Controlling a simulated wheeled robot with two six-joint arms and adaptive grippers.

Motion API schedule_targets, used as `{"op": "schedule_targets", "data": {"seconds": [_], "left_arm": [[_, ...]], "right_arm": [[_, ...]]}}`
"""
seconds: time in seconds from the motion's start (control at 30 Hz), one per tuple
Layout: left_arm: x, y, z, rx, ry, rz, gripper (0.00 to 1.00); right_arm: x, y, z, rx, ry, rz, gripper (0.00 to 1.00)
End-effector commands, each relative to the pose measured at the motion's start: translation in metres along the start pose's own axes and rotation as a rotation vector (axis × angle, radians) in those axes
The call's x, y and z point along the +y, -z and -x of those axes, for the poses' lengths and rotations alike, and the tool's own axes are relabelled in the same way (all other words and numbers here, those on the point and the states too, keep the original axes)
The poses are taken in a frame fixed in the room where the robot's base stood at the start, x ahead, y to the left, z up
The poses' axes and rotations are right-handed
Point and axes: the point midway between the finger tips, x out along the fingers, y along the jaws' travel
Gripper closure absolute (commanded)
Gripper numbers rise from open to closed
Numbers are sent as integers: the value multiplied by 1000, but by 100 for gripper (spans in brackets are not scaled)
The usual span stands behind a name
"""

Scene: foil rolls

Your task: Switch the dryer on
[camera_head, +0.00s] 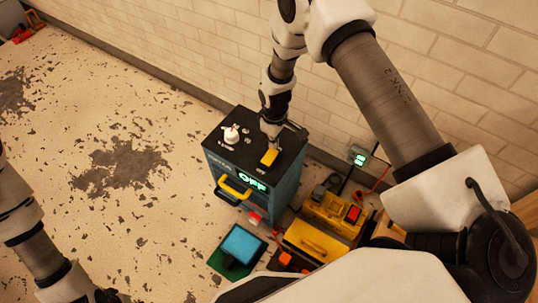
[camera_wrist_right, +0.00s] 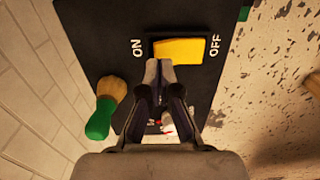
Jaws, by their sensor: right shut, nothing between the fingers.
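The dryer (camera_head: 253,205) is a blue cabinet with a black top and a yellow front handle. Its green display (camera_head: 252,183) reads OFF. A yellow rocker switch (camera_head: 269,157) is on its top, and it also shows in the right wrist view (camera_wrist_right: 180,50), between the labels ON on the left and OFF on the right. My right gripper (camera_wrist_right: 158,66) is shut and empty, its fingertips at the ON side of the switch's near edge. Whether they touch the switch I cannot tell. My left forearm shows at the left edge of the head view; its fingers are out of frame.
A white knob (camera_head: 231,134) with a red mark is on the dryer top. A green-handled brush (camera_wrist_right: 104,108) lies by the top's edge in the wrist view. A yellow toolbox (camera_head: 322,221) and a blue-screened device (camera_head: 241,245) are on the floor nearby. A brick wall stands behind.

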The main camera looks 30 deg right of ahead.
Motion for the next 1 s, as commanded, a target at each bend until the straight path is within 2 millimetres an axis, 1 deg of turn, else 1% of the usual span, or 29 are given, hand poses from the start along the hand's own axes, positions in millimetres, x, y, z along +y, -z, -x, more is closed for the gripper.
{"op": "schedule_targets", "data": {"seconds": [0.47, 1.0], "left_arm": [[0, 0, 0, 0, 0, 0, 57], [0, 0, -7, 0, 0, 0, 57]], "right_arm": [[0, 0, 0, 0, 0, 0, 100], [0, 0, -11, 0, 0, 0, 100]]}}
